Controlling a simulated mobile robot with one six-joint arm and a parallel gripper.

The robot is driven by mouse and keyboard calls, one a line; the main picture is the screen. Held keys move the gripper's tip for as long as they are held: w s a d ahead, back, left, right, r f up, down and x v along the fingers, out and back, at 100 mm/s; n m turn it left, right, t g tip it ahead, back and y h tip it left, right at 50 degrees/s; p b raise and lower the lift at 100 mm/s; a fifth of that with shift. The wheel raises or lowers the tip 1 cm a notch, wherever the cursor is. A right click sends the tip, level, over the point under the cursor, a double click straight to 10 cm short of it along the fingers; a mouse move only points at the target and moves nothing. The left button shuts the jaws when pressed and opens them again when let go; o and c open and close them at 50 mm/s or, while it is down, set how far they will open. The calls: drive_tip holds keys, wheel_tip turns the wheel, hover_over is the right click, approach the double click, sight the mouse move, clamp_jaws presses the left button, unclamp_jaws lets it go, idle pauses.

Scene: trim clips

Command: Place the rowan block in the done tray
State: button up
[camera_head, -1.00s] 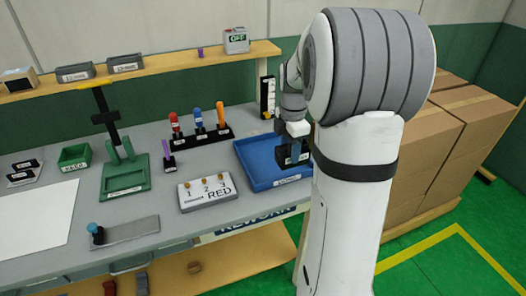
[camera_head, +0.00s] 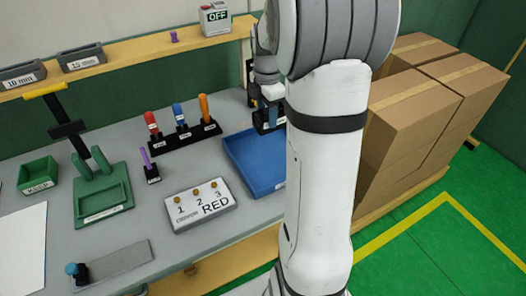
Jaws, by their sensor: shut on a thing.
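My gripper (camera_head: 268,118) is above the back part of a blue tray (camera_head: 248,172), beside my white arm. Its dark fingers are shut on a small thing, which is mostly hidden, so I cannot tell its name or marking. The blue tray lies flat on the grey bench and looks empty where it shows. My arm hides its right side and its front label, so I cannot read whether it is the done tray. No block with a readable rowan label shows. A green fixture (camera_head: 102,190) with an open recess stands on the left of the bench.
A wooden shelf (camera_head: 140,50) runs along the back. Brown boxes (camera_head: 415,115) stand at the right. A green bin (camera_head: 38,175) is far left.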

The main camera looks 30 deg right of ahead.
drive_tip(key=shift+a+r, duration=0.1)
drive_tip(key=s+f, duration=0.3)
drive_tip(key=f, duration=0.1)
approach(271, 163)
drive_tip(key=shift+f+p, duration=0.65)
drive_tip(key=shift+f, duration=1.35)
drive_tip(key=shift+f, duration=0.25)
drive_tip(key=o, duration=1.1)
drive_tip(key=shift+r, duration=0.1)
drive_tip(key=shift+c, duration=0.2)
